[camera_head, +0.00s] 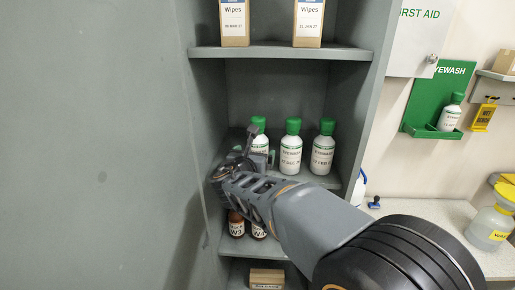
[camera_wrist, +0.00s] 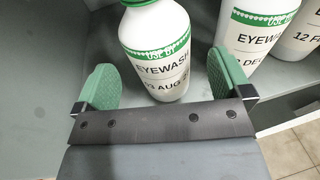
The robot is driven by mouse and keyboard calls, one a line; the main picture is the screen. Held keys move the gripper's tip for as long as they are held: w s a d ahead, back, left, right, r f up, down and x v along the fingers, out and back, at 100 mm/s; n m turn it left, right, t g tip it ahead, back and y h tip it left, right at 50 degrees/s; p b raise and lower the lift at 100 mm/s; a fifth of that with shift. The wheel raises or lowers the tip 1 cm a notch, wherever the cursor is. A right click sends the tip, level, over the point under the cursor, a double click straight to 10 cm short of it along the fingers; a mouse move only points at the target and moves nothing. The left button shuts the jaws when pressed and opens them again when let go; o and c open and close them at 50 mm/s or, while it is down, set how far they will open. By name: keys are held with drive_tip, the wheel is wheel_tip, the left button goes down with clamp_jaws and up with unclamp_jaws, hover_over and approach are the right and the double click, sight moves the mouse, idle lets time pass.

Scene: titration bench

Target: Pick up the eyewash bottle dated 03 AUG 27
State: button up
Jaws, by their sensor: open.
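The eyewash bottle dated 03 AUG (camera_wrist: 155,50) is white with a green-edged label in the wrist view; the year is partly cut off. It stands upright on the shelf, between the green finger pads of my gripper (camera_wrist: 165,88). The jaws are open, with a gap seen on each side of the bottle. In the head view this bottle (camera_head: 259,143) is the leftmost of three with green caps, its lower part hidden behind my gripper (camera_head: 248,160). Two similar eyewash bottles, the middle one (camera_head: 291,150) and the right one (camera_head: 322,152), stand to its right.
The middle bottle (camera_wrist: 250,28) is close to my right finger. The upper shelf (camera_head: 280,52) holds two wipes boxes (camera_head: 234,22). Brown bottles (camera_head: 236,226) stand on the shelf below. The cabinet's side wall is near on the left. Another eyewash bottle (camera_head: 449,115) sits in a green wall holder.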

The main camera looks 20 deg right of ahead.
sight(258, 149)
drive_tip(key=shift+p+x, duration=0.35)
drive_tip(key=shift+x, duration=1.75)
drive_tip(key=shift+r, duration=0.1)
drive_tip(key=c, duration=1.2)
drive_tip(key=shift+c, duration=0.4)
drive_tip(key=shift+r, duration=0.1)
